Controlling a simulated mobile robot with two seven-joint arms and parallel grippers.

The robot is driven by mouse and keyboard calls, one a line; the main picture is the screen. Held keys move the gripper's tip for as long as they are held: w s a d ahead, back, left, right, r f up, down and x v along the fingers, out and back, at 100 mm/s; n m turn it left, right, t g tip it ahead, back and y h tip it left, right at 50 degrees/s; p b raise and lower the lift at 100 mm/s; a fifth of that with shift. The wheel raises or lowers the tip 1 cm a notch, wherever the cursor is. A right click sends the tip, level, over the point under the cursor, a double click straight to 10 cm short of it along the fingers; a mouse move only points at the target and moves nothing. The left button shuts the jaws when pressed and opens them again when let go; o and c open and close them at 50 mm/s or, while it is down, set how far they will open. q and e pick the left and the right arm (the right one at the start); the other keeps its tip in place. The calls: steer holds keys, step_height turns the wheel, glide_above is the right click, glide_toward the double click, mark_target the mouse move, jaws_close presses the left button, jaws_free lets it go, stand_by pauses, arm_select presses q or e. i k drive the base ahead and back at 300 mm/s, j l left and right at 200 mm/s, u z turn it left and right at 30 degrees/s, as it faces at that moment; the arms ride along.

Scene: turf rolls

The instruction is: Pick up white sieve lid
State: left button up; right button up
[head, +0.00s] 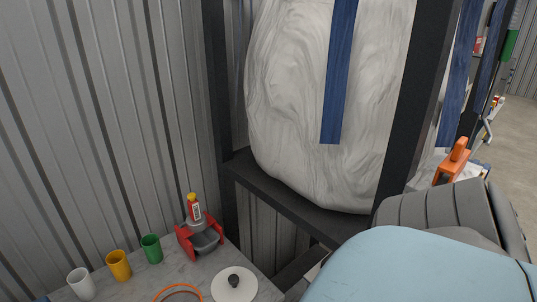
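The white sieve lid (245,290), a round white disc with a dark knob in its middle, lies on the grey table (205,268) at the bottom of the head view. Its lower edge comes close to the bottom of the picture. Nothing is touching it from above. Neither my left nor my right gripper shows in this view, so their positions relative to the lid cannot be told.
White (81,284), yellow (119,266) and green (151,249) cups stand left of the lid. A red-and-grey device (200,237) with a yellow-capped bottle (195,208) stands behind it. An orange ring (178,288) lies beside it. A dark rack (290,213) holds a large whitish sack (300,110).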

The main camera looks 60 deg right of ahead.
mark_target(233, 284)
steer(key=z, duration=1.5)
